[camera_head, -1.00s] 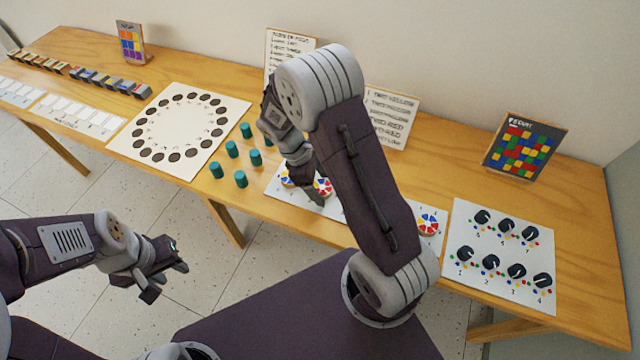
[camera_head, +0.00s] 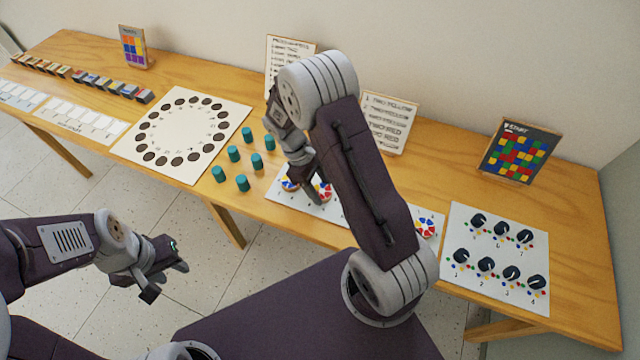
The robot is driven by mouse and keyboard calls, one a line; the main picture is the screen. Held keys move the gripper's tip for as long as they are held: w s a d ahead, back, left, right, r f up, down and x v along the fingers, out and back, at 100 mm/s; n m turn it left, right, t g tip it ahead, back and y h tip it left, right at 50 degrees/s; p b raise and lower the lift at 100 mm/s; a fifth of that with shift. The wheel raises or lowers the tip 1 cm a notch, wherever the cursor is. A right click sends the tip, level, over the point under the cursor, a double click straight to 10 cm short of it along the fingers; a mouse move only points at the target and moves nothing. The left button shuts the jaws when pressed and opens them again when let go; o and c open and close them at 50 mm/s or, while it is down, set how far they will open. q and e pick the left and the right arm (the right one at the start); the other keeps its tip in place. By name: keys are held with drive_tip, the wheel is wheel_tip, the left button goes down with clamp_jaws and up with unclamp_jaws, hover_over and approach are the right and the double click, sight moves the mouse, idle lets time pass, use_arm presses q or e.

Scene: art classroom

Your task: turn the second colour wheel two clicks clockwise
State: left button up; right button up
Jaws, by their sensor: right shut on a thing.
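A white strip (camera_head: 290,199) on the table carries colour wheels with red, blue, yellow and white sectors. The first wheel (camera_head: 288,185) and the second wheel (camera_head: 325,192) show beside my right fingers. Another wheel (camera_head: 426,228) shows at the strip's right end; my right arm hides the strip between. My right gripper (camera_head: 316,193) points down at the second wheel and is shut on it; the fingertips partly cover it. My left gripper (camera_head: 167,280) is open and empty, in the air off the table's front edge.
Several teal cylinders (camera_head: 242,183) stand left of the strip, beside a white board with a ring of dark holes (camera_head: 183,130). A sheet with black dials (camera_head: 497,262) lies at right. Cards (camera_head: 388,120) and a coloured-grid board (camera_head: 517,150) stand behind.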

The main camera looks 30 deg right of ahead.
drive_tip(key=m+p, duration=0.1)
drive_tip(key=m, duration=0.1)
drive_tip(key=m+g+y+p, duration=0.1)
drive_tip(key=m, duration=0.1)
drive_tip(key=shift+w+d+r+m+y+p, duration=0.1)
drive_tip(key=shift+d+r+m+y+p, duration=0.05)
drive_tip(key=shift+m+y+p, duration=0.15)
drive_tip(key=m+y+p, duration=0.1)
drive_tip(key=m+p, duration=0.1)
drive_tip(key=m, duration=0.2)
drive_tip(key=shift+d+m+y, duration=0.1)
drive_tip(key=shift+m+y, duration=0.2)
drive_tip(key=shift+y, duration=0.1)
drive_tip(key=m+y+p, duration=0.1)
drive_tip(key=m, duration=0.2)
drive_tip(key=m+y, duration=0.1)
drive_tip(key=m, duration=0.2)
drive_tip(key=shift+d+t+p, duration=0.15)
drive_tip(key=shift+t+p, duration=0.25)
drive_tip(key=m+t+y+p, duration=0.1)
drive_tip(key=m, duration=0.4)
drive_tip(key=shift+d, duration=0.1)
drive_tip(key=shift+m+t+y, duration=0.3)
drive_tip(key=o, duration=1.4)
drive_tip(key=shift+s, duration=0.2)
